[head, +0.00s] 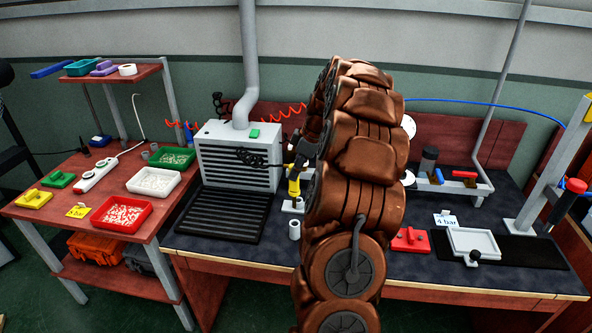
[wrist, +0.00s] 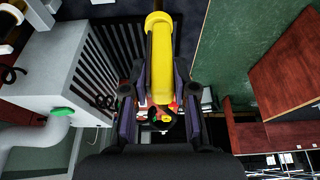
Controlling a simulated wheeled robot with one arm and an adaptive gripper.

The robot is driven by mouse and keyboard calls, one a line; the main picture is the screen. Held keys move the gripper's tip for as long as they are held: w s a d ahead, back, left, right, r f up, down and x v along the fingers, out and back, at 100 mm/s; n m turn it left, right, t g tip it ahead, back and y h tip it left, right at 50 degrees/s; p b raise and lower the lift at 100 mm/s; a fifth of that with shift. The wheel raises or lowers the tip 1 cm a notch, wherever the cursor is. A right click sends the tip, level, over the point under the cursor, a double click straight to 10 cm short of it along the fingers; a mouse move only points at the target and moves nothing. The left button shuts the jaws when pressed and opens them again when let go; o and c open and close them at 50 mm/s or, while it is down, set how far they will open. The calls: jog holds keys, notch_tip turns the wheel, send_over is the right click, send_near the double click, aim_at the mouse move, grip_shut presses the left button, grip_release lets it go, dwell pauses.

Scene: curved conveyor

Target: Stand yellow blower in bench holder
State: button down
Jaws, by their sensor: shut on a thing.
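The yellow blower (head: 294,187) is upright, or close to it, above the bench just left of my arm in the head view. In the wrist view the blower (wrist: 160,62) is a yellow cylinder between the two dark fingers. My gripper (wrist: 157,92) is shut on it; in the head view the gripper (head: 298,165) is partly hidden behind my arm. A pale base (head: 289,207) shows at the blower's lower end, and a short white cylinder (head: 294,229) stands in front. I cannot tell which is the holder, or whether the blower touches the base.
A grey vented box (head: 238,157) with a duct stands left of the blower, behind a black slatted mat (head: 222,214). Right of my arm are a red block (head: 410,240), a white tray (head: 474,242) and a grey post (head: 550,180). A side table with trays stands left.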

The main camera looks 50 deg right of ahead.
aim_at(296, 185)
jog(key=shift+f+b, duration=0.15)
jog(key=shift+b, duration=0.25)
jog(key=shift+f, duration=0.2)
jog(key=shift+f+b, duration=2.05)
jog(key=shift+f, duration=0.55)
jog(key=shift+b, duration=1.4)
